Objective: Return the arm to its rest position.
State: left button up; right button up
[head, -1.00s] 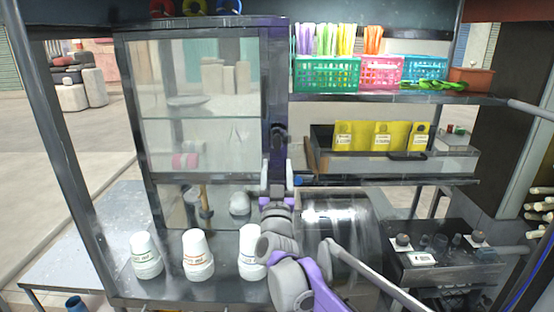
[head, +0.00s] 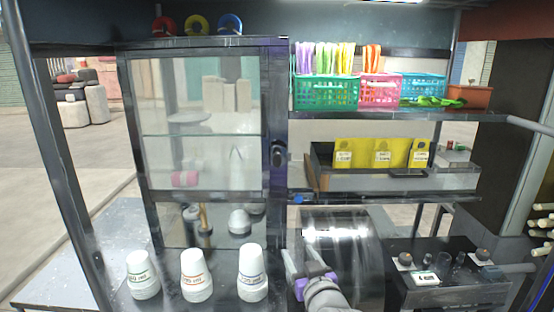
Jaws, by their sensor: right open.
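My right arm comes in from the bottom of the head view, and its gripper (head: 291,262) is low in the middle. The gripper is open and empty, with its grey fingers pointing up and left. It sits just right of the rightmost white container and in front of the left side of the shiny metal drum (head: 342,245). My left gripper is out of view.
Several white lidded containers, such as the middle one (head: 196,276), stand on the dark counter. A glass-door cabinet (head: 203,140) with a black knob stands behind them. A control box (head: 450,275) is at right. Shelves hold baskets (head: 325,93) and yellow cards (head: 382,152).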

jog(key=s+d+f+m+g+h, duration=0.1)
jog(key=s+d+f+g, duration=0.4)
jog(key=s+f, duration=0.6)
jog(key=s+d+f+m+g+h, duration=0.1)
jog(key=s+d+f+g, duration=0.4)
jog(key=s+f, duration=0.6)
jog(key=s+d+h, duration=0.1)
jog(key=s+d, duration=0.1)
jog(key=s, duration=0.4)
jog(key=shift+s+d+f+m+h, duration=0.2)
jog(key=shift+f+m+h, duration=0.1)
jog(key=shift+f+m, duration=0.1)
jog(key=shift+c, duration=0.2)
